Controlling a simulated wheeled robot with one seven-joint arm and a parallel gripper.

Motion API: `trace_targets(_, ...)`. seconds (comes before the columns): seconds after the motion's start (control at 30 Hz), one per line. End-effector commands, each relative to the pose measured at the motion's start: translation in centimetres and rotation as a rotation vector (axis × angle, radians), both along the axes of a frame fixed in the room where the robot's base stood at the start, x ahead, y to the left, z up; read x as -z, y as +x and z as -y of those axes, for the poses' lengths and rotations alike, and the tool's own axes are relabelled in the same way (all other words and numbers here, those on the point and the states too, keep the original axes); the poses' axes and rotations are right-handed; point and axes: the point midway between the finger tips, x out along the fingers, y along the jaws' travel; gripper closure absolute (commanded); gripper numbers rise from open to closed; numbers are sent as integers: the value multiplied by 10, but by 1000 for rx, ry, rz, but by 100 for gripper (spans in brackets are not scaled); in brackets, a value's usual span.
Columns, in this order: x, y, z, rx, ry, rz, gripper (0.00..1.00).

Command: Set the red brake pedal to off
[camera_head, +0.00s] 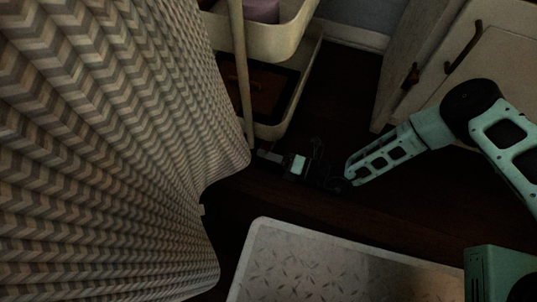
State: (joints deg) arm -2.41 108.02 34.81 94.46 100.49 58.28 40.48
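A cream tiered cart (262,132) with a thin upright post stands at the top centre, beside the patterned cloth. I cannot make out a red brake pedal; the area under the cart is very dark. My arm reaches in from the right, low over the floor. My gripper (265,156) is at the foot of the cart, close to the post's lower end and the cloth's edge. Its fingers are small and dark here, so I cannot tell whether they are open, shut or touching anything.
A chevron-patterned cloth (110,130) hangs over the left side. A pale patterned mat (310,265) lies on the dark floor at the bottom. A cream cabinet (490,70) with dark handles stands at the upper right. Dark floor (345,85) is clear between cart and cabinet.

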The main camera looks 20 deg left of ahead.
Motion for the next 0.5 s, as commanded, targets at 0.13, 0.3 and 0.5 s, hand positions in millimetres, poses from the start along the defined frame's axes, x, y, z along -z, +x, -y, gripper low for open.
trace_targets(0.13, 0, 0, 0, 0, 0, 0, 73)
trace_targets(0.3, 0, 0, 0, 0, 0, 0, 100)
trace_targets(0.5, -3, 0, 1, 2, 2, -23, 100)
